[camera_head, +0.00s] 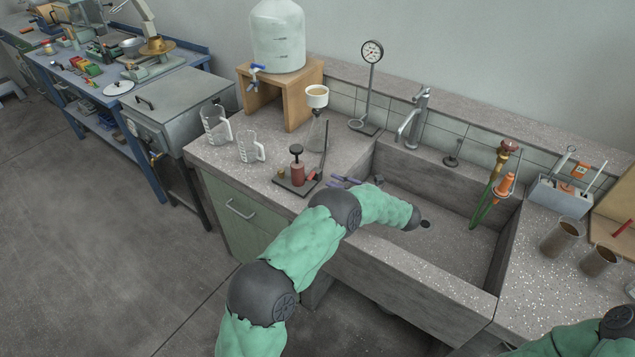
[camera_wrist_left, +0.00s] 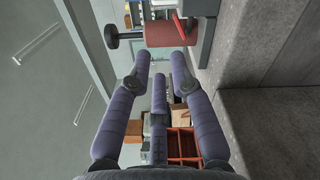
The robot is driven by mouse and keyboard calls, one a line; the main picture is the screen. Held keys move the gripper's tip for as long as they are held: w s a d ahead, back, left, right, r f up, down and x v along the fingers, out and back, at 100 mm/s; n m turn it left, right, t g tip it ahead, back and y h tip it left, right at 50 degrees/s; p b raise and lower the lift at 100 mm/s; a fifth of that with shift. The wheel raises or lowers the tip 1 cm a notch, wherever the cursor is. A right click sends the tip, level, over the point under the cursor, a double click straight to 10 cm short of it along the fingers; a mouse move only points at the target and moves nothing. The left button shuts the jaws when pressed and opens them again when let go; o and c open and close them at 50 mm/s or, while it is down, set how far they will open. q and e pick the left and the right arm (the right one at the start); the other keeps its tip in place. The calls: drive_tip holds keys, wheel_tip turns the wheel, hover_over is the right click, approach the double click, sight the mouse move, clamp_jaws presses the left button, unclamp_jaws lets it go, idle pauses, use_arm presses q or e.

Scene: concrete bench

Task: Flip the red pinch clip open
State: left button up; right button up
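A red cylinder with a black knob (camera_head: 297,167) stands on a dark base plate on the bench, left of the sink. A small red piece (camera_head: 312,174) shows beside it and looks like a red lever (camera_wrist_left: 179,26) in the left wrist view; I cannot tell for sure that this is the pinch clip, or how far it is open. My left gripper (camera_head: 345,181) is just right of this stand, by the sink's left edge, mostly hidden by my forearm. In the left wrist view, its purple fingers (camera_wrist_left: 161,62) are apart and empty, with the red cylinder (camera_wrist_left: 170,34) beyond their tips. My right gripper is out of view.
Two glass beakers (camera_head: 216,124) stand left of the stand. A funnel (camera_head: 316,96) and a thin upright rod are close behind it. The deep sink (camera_head: 470,299) opens on the right. A wooden stool (camera_head: 292,100) carries a large carboy.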

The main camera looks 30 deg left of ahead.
sight(317, 180)
use_arm(q)
drive_tip(key=a+f, duration=0.1)
drive_tip(key=a, duration=0.1)
drive_tip(key=a+f+b, duration=0.1)
drive_tip(key=a, duration=0.1)
drive_tip(key=a+f+b, duration=0.1)
drive_tip(key=a, duration=0.1)
drive_tip(key=shift+w+a, duration=0.1)
drive_tip(key=shift+w, duration=0.15)
drive_tip(key=shift+a+r+b, duration=0.15)
drive_tip(key=shift+a+b, duration=0.25)
drive_tip(key=shift+a, duration=0.3)
clamp_jaws()
